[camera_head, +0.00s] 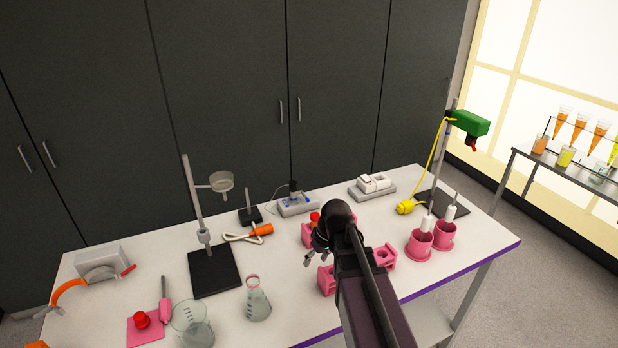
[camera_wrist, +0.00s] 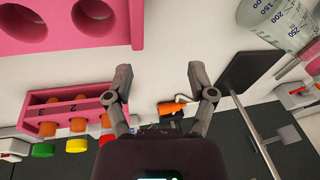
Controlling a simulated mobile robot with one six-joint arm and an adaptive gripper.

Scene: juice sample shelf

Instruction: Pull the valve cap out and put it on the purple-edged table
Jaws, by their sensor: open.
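The white table (camera_head: 300,300) has a purple edge along its front and right side. My gripper (camera_head: 314,255) is above its middle; its two fingers stand apart with nothing between them, also in the wrist view (camera_wrist: 160,84). A pink rack (camera_wrist: 70,108) with numbered slots is left of the fingers in the wrist view. It holds orange pieces with a green cap (camera_wrist: 43,150), a yellow cap (camera_wrist: 76,145) and a red cap (camera_wrist: 107,140). I cannot tell which item is the valve cap. My arm hides part of the pink racks in the head view.
A pink block with round holes (camera_wrist: 70,25) is close by in the wrist view. Pink cups (camera_head: 420,243) stand right of my arm. A ring stand (camera_head: 215,268), a flask (camera_head: 257,300) and a beaker (camera_head: 190,325) are on the left. A red knob (camera_head: 141,320) sits front left.

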